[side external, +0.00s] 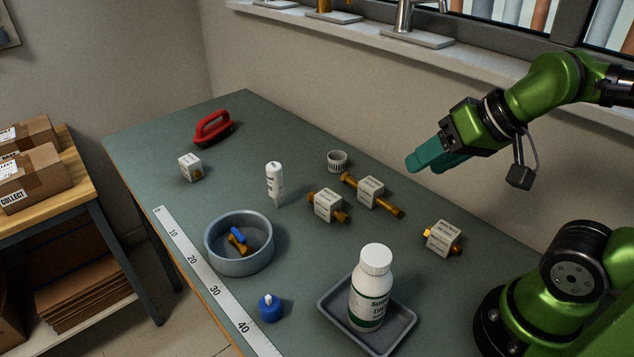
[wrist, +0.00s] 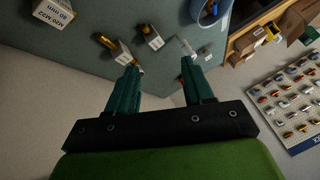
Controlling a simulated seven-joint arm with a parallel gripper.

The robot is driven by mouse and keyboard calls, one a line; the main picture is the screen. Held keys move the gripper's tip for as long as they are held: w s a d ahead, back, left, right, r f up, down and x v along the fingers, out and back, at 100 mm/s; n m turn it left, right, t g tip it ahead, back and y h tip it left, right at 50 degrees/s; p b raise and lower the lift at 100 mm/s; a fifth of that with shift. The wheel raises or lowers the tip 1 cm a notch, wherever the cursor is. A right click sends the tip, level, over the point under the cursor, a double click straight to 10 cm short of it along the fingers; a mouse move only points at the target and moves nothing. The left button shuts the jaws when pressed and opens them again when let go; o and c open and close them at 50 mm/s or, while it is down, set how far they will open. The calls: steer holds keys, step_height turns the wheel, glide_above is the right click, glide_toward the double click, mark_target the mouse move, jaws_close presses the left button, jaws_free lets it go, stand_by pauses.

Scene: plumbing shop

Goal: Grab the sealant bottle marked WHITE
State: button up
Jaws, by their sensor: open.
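A white bottle (side external: 369,292) with a white ribbed cap and a green-banded label stands upright in a grey tray at the front. Its label is only partly legible, so I cannot confirm the word WHITE. A slim white tube (side external: 274,183) with a dark mark on top stands nozzle down in the middle of the table; a pale shape in the wrist view (wrist: 187,47) looks like it. My gripper (side external: 426,160) is open and empty, high above the right rear of the table, apart from both. In the wrist view, nothing is between its fingers (wrist: 161,65).
The grey tray (side external: 399,341) is at the front. A round grey bowl (side external: 212,247) holds small blue and brass parts. Tagged brass fittings (side external: 371,190) lie near the wall.

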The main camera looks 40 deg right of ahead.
steer(key=shift+o, duration=0.3)
steer(key=shift+o, duration=1.1)
steer(key=n+g+h, duration=0.2)
steer(key=n+g, duration=0.1)
steer(key=n, duration=0.1)
glide_toward(275, 180)
steer(key=x, duration=0.8)
steer(key=d+x, duration=0.1)
steer(key=x, duration=0.2)
steer(key=shift+w+f, duration=0.25)
steer(key=shift+w, duration=0.25)
